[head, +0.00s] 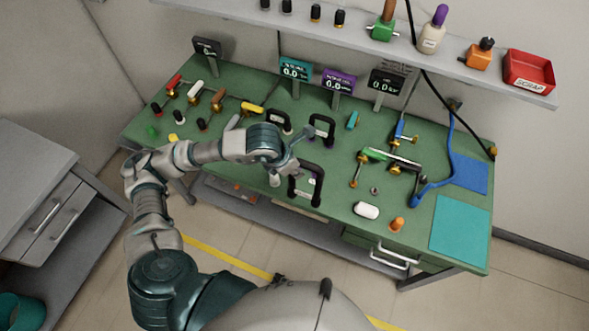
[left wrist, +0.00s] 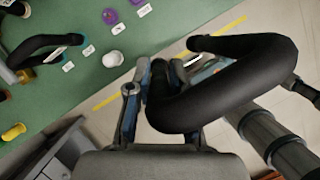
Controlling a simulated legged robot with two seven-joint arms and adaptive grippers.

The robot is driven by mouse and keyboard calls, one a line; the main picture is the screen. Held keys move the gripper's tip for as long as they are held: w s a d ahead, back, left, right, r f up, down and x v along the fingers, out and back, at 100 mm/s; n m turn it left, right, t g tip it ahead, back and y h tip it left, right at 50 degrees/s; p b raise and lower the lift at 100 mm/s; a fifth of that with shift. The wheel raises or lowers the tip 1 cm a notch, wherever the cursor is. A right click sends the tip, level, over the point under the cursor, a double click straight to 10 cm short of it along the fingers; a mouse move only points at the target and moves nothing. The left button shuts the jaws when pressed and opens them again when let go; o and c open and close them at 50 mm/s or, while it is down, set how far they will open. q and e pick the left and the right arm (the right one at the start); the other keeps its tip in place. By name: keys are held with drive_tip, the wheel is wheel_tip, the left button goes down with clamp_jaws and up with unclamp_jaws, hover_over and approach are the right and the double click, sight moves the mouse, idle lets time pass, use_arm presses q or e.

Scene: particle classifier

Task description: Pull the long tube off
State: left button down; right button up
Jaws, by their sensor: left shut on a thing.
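A long black bent tube (head: 319,187) shows at the front edge of the green bench in the head view. My left gripper (head: 290,163) is at its upper left side. In the left wrist view my left gripper (left wrist: 160,88) is shut on the black tube (left wrist: 235,85), which loops out to the right, with floor seen past it. Whether a tube end still touches a fitting is hidden. Two smaller black bent tubes, one at the left (head: 279,119) and one at the right (head: 322,126), stand further back. My right gripper is not in view.
The green bench (head: 330,165) carries valves and pipes at left and right, with gauges behind. A teal mat (head: 460,230) is at the right. A red scrap bin (head: 528,72) is on the shelf.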

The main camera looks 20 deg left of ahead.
use_arm(q)
drive_tip(key=shift+r, duration=0.6)
drive_tip(key=shift+r+p, duration=0.7)
drive_tip(key=shift+r, duration=0.75)
